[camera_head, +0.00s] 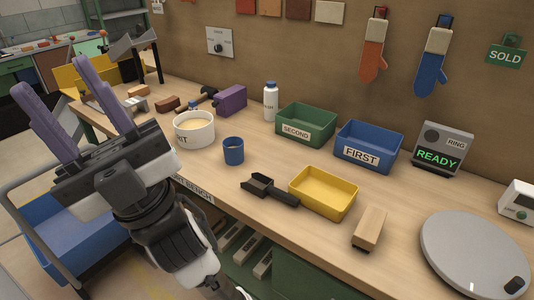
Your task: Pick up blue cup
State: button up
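The blue cup (233,152) stands upright on the wooden bench, right of a white tub and apart from it. My gripper (62,96) is at the left, raised over the bench's left front side. Its two purple fingers are spread wide apart with nothing between them. The cup is well to the right of my gripper, and nothing hides it.
The white tub (194,129) is beside the cup. Behind are a white bottle (271,102), a green bin (306,126) and a blue bin (369,147). A black scoop (268,190) and yellow tray (323,192) lie to the right. Bare bench surrounds the cup's front.

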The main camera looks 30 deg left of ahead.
aim_at(233, 146)
jog(key=j+z, duration=0.35)
jog(key=k+j+z, duration=0.1)
jog(key=j+z, duration=0.2)
jog(key=j, duration=0.2)
jog(key=k+j, duration=0.1)
jog(key=j, duration=0.3)
jog(key=j+z, duration=0.1)
jog(key=j, duration=0.3)
jog(key=k+j, duration=0.15)
jog(key=j, duration=1.05)
jog(key=z, duration=0.05)
